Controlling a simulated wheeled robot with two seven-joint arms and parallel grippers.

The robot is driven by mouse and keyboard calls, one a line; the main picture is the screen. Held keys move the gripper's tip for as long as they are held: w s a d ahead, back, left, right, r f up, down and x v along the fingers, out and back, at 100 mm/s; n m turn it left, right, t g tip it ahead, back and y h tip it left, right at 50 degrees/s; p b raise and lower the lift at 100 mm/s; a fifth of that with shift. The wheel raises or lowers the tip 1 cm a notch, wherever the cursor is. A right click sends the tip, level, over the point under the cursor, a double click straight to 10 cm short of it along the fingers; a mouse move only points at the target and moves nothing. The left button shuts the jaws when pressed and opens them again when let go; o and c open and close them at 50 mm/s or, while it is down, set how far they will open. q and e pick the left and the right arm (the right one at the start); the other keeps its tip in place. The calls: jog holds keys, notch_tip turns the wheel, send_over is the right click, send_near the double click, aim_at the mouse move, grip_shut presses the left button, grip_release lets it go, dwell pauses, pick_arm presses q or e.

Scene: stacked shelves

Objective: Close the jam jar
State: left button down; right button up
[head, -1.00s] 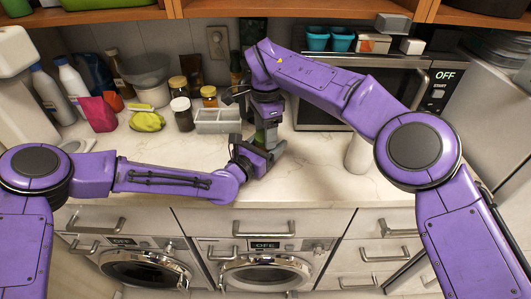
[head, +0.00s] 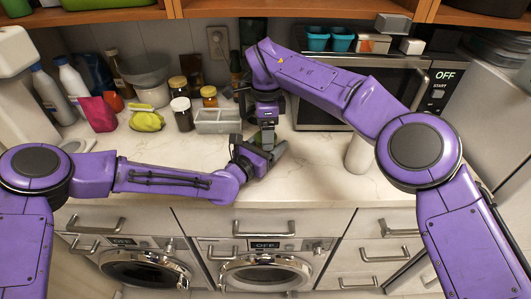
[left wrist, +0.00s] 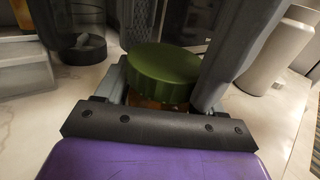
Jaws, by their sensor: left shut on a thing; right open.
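The jam jar (left wrist: 150,102) stands between the fingers of my left gripper (head: 270,148) in the left wrist view, with a little of its amber body showing. A dark green lid (left wrist: 163,68) sits on top of it and looks level. I cannot tell how tightly it is on. My left gripper is shut on the jar, low over the middle of the counter. My right gripper (head: 267,122) is open just above and behind it, pointing down. In the head view the jar is mostly hidden by the grippers.
Behind the left arm stand a grey tray (head: 218,121), a dark jar with a white lid (head: 182,115) and yellow-green cloth-like item (head: 146,119). A white cylinder (head: 358,154) stands to the right. A microwave (head: 335,95) is behind. The front counter is clear.

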jog(key=shift+s+a, duration=0.2)
jog(key=shift+r, duration=2.3)
jog(key=shift+w+d, duration=0.1)
jog(key=shift+c, duration=0.3)
jog(key=shift+w+r+n, duration=0.1)
jog(key=shift+r+n, duration=0.3)
notch_tip(320, 180, up, 3)
jog(key=n, duration=0.2)
jog(key=shift+f+n, duration=0.15)
jog(key=shift+n, duration=0.15)
jog(key=shift+f, duration=0.1)
